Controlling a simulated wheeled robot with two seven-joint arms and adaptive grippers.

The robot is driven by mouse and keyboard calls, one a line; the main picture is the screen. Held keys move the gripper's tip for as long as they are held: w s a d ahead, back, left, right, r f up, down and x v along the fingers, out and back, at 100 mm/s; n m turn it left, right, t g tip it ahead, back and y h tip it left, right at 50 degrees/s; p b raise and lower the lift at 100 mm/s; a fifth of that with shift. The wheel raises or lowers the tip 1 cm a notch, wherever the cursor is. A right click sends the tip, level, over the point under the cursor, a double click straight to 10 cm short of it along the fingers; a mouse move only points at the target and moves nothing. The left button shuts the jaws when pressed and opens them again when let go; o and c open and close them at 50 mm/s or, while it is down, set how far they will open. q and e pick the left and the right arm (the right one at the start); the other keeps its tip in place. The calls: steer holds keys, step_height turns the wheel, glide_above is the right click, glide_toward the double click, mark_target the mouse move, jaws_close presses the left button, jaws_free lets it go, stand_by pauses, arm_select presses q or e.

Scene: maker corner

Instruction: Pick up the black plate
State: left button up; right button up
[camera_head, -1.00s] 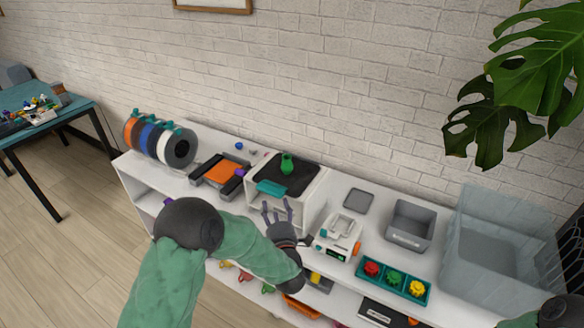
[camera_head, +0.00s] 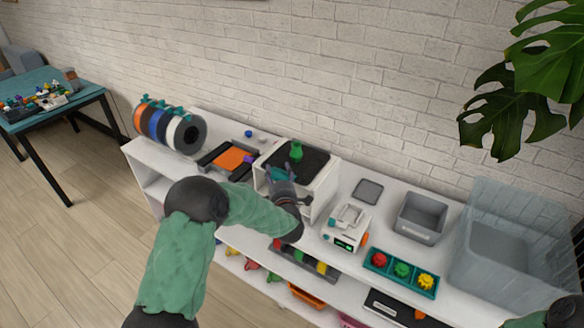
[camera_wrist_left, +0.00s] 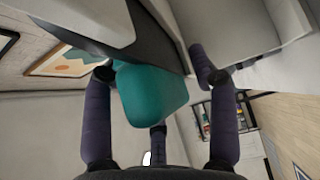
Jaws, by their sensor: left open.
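The black plate (camera_head: 313,160) lies on top of a white box-shaped machine on the shelf unit, with a small green object (camera_head: 296,151) standing on it. A teal tab (camera_wrist_left: 150,95) sticks out from the plate's dark edge (camera_wrist_left: 105,38) in the left wrist view. My left gripper (camera_head: 281,174) is at the front left of the plate, over the tab. Its fingers are open on either side of the tab in the left wrist view; I cannot tell whether they touch it. In the head view the gripper mostly hides the tab. My right gripper is out of view.
Filament spools (camera_head: 168,126) and an orange-topped device (camera_head: 229,158) stand left of the machine. To its right are a grey flat square (camera_head: 368,191), a white device (camera_head: 346,226), a grey bin (camera_head: 421,218), a teal tray (camera_head: 400,286) and a clear crate (camera_head: 507,245).

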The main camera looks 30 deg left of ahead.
arm_select(q)
jaws_close()
steer(key=shift+r, duration=0.15)
steer(key=shift+w+r, duration=0.1)
steer(key=shift+r, duration=0.4)
step_height(320, 180, up, 2)
steer(key=shift+r+p, duration=0.15)
steer(key=shift+p, duration=0.35)
steer(key=s+d+r+p, duration=0.3)
steer(key=s+r, duration=0.6)
steer(key=s, duration=0.4)
steer(key=shift+s+d+r+p, duration=0.25)
steer(key=shift+s+d+p, duration=0.05)
steer(key=shift+d, duration=0.1)
